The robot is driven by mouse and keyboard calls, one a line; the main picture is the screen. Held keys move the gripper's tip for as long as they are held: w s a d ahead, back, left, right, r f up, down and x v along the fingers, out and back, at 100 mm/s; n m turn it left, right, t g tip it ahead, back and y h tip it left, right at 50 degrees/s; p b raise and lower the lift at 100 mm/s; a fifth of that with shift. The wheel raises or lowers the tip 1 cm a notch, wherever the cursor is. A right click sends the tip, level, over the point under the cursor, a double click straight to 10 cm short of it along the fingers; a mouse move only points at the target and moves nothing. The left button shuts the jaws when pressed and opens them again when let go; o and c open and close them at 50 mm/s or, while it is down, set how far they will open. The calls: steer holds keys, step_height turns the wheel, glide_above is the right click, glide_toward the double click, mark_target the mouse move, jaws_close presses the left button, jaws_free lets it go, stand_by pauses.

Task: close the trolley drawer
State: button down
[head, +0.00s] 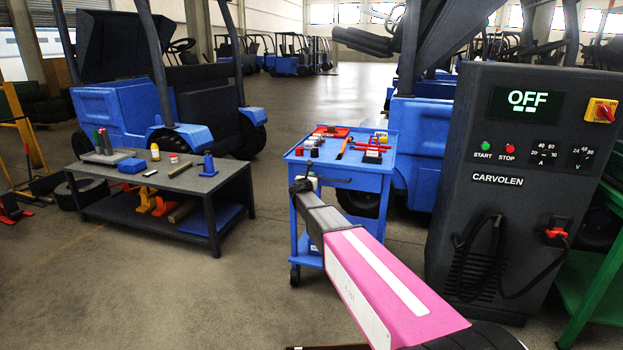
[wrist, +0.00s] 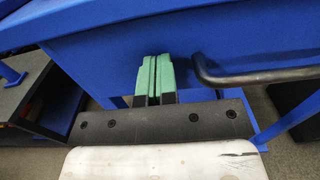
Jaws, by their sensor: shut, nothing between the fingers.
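The blue trolley (head: 384,187) stands in the middle of the head view. Its drawer front (head: 345,180) is just under the top tray, partly hidden by my arm. In the wrist view the blue drawer front (wrist: 240,45) fills most of the upper picture, with its dark bar handle (wrist: 255,76) at the right. My gripper (wrist: 155,58) is shut and empty, its green fingertips together against or just short of the drawer front, left of the handle. In the head view my gripper (head: 302,184) is at the trolley's left front side. How far out the drawer stands is unclear.
Tools and small containers lie on the trolley top. A dark control cabinet (head: 530,160) stands close on the right. A low grey table (head: 185,180) with small items stands left. Blue forklifts (head: 120,105) stand behind. The floor between table and trolley is clear.

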steer(key=v, duration=1.3)
steer(key=s+d+f+m+g+h, duration=0.1)
steer(key=s+d+f+m+g, duration=0.4)
steer(key=s+d+m, duration=0.35)
steer(key=s+d+f+m+g+h, duration=0.1)
steer(key=s+d+f+m+g, duration=0.35)
steer(key=s+d+m, duration=0.35)
steer(key=s+f+m+g+y, duration=0.3)
steer(key=s+f+m+y, duration=0.1)
steer(key=s+m, duration=0.3)
steer(key=s+d+f+m+g+y, duration=0.1)
steer(key=s+f+m+g+y, duration=0.3)
steer(key=s+m, duration=0.4)
steer(key=s, duration=0.4)
steer(key=shift+m+g, duration=0.25)
